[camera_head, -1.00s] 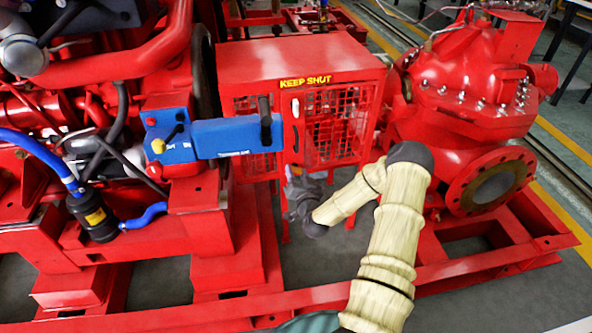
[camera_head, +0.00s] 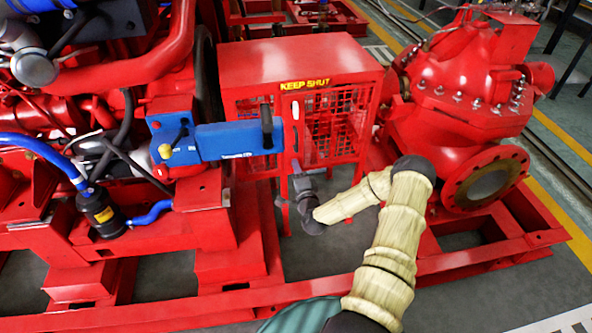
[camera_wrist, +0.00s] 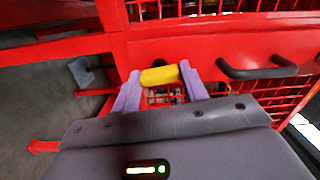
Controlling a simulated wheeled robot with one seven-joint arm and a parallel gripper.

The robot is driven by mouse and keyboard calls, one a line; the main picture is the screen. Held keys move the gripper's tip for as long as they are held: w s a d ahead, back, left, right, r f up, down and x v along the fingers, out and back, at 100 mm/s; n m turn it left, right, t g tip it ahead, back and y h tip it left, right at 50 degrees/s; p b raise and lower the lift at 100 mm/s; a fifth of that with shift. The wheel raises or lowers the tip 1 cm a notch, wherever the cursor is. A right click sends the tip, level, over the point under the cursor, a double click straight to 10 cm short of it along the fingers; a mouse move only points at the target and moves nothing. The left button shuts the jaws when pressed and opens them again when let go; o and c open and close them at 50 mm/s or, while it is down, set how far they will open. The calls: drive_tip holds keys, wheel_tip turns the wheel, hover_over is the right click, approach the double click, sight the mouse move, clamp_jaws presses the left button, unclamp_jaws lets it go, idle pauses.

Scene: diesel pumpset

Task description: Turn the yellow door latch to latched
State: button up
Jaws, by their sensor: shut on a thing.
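The yellow latch (camera_wrist: 160,75) shows in the wrist view as a short bar, nearly level in that picture. The two purple fingers of my gripper (camera_wrist: 161,88) are at its two ends, shut on it. The latch cannot be made out in the head view.
A dark bar handle (camera_wrist: 257,70) is on the red door right of the latch. In the head view a blue box (camera_head: 238,140) juts out left of the door. A red pump (camera_head: 465,90) stands right, and red base rails (camera_head: 480,255) run below my arm.

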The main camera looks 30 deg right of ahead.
drive_tip(key=shift+m, duration=0.7)
drive_tip(key=shift+a, duration=0.1)
drive_tip(key=o, duration=1)
drive_tip(key=shift+s, duration=0.1)
drive_tip(key=p+v, duration=0.4)
drive_tip(key=v, duration=1.3)
drive_tip(key=shift+s+p, duration=0.2)
drive_tip(key=shift+p, duration=0.1)
